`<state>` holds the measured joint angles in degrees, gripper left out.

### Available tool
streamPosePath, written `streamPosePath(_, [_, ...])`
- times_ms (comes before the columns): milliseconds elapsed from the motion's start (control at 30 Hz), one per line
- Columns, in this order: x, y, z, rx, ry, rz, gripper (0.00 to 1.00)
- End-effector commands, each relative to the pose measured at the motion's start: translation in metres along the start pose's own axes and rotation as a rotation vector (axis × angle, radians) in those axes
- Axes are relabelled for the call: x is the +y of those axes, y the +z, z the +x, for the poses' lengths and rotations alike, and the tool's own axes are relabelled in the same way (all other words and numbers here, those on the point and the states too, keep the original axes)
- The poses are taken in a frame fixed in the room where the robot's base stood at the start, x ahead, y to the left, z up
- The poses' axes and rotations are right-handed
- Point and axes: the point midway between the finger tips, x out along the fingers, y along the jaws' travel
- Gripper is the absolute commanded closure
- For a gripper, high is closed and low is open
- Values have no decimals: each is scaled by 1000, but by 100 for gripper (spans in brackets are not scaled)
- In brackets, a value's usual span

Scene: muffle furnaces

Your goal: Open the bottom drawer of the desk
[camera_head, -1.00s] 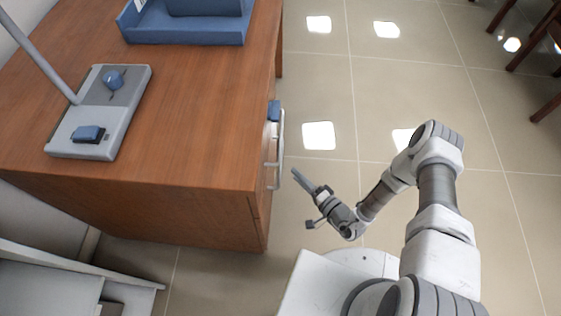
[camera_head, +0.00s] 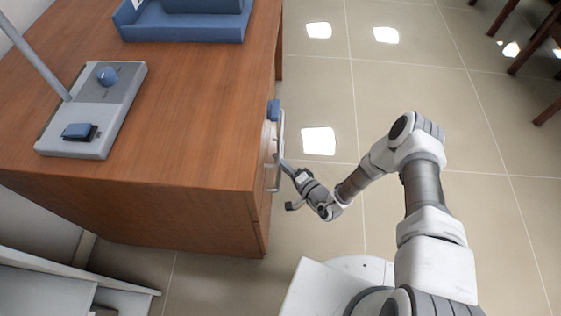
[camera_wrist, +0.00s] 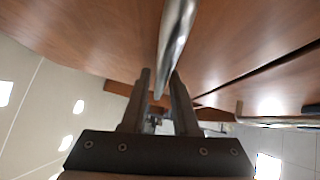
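The wooden desk (camera_head: 150,140) stands at the left of the head view, its drawer front seen almost edge-on. Metal handles (camera_head: 281,130) stick out from that front. My gripper (camera_head: 284,163) is at the handles, pointing toward the desk. In the wrist view, the two fingers of my gripper (camera_wrist: 161,95) are apart. A shiny metal handle bar (camera_wrist: 177,40) reaches down to the gap between them; I cannot tell if they touch it. A second handle (camera_wrist: 275,121) shows at the right, beyond a dark gap between drawer fronts. Which drawer is the bottom one is unclear. No drawer is visibly pulled out.
A grey lamp base (camera_head: 92,110) with blue controls and a blue tray (camera_head: 185,25) sit on the desk. A white shelf unit (camera_head: 60,275) is at lower left. Tiled floor (camera_head: 420,85) is clear right of the desk; wooden chair legs (camera_head: 535,45) stand at upper right.

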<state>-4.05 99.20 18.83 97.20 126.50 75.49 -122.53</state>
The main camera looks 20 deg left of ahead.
Motion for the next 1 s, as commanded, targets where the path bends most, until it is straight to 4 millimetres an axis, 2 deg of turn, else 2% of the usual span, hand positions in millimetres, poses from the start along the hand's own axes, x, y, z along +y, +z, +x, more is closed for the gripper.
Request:
streamPosePath(33, [0,0,0,0,0,0,83])
streamPosePath(133, [0,0,0,0,0,0,100])
streamPosePath(1000, [0,0,-1,0,0,0,100])
